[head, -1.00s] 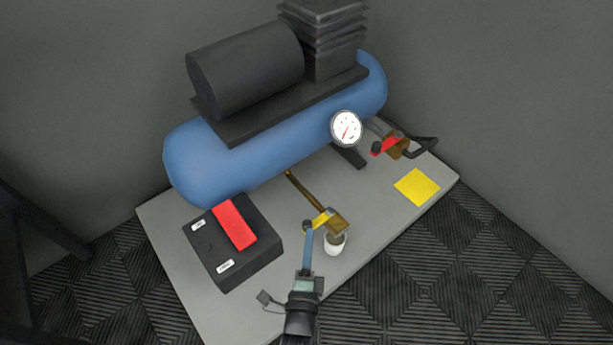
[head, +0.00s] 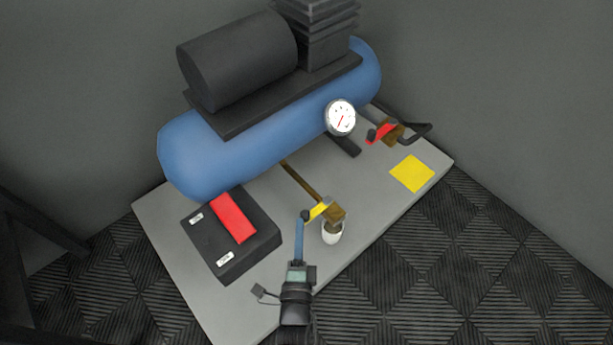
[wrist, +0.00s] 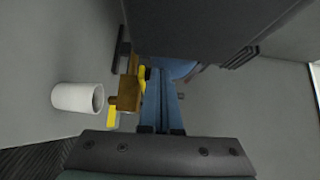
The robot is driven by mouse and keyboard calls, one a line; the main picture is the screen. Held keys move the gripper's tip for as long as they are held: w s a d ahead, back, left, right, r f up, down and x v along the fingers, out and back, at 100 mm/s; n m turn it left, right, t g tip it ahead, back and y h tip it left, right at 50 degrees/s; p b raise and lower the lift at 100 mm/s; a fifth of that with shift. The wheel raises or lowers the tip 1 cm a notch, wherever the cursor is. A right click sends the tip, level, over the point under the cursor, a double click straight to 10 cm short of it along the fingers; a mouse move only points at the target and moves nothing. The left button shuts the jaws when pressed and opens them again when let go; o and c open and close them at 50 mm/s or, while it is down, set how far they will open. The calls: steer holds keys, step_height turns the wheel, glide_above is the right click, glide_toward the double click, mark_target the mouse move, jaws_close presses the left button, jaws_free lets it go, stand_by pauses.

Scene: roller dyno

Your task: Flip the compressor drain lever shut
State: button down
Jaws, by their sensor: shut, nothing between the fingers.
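The compressor drain valve is a brass body (head: 335,213) at the end of a thin brass pipe, above a white cup (head: 332,232). Its yellow lever (head: 319,207) points left from the valve and ends in a dark knob (head: 305,214). My gripper (head: 300,222) is shut and empty, with its blue fingers at the knob end of the lever; I cannot tell whether they touch. In the wrist view the shut fingers (wrist: 162,72) partly hide the yellow lever (wrist: 142,72) beside the brass valve (wrist: 127,92). The cup (wrist: 77,98) is to the left.
The blue compressor tank (head: 265,140) lies behind. A black box with a red top piece (head: 233,217) is left of my gripper. A second valve with a red lever (head: 381,132) is at the back right, near a yellow square (head: 412,173). The grey plate's right front is clear.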

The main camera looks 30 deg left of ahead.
steer(key=d+p+v, duration=0.1)
steer(key=p+v, duration=0.2)
steer(key=v, duration=0.9)
steer(key=shift+d+f+m+h, duration=0.15)
steer(key=shift+d+m+h, duration=0.05)
steer(key=shift+m+h, duration=0.1)
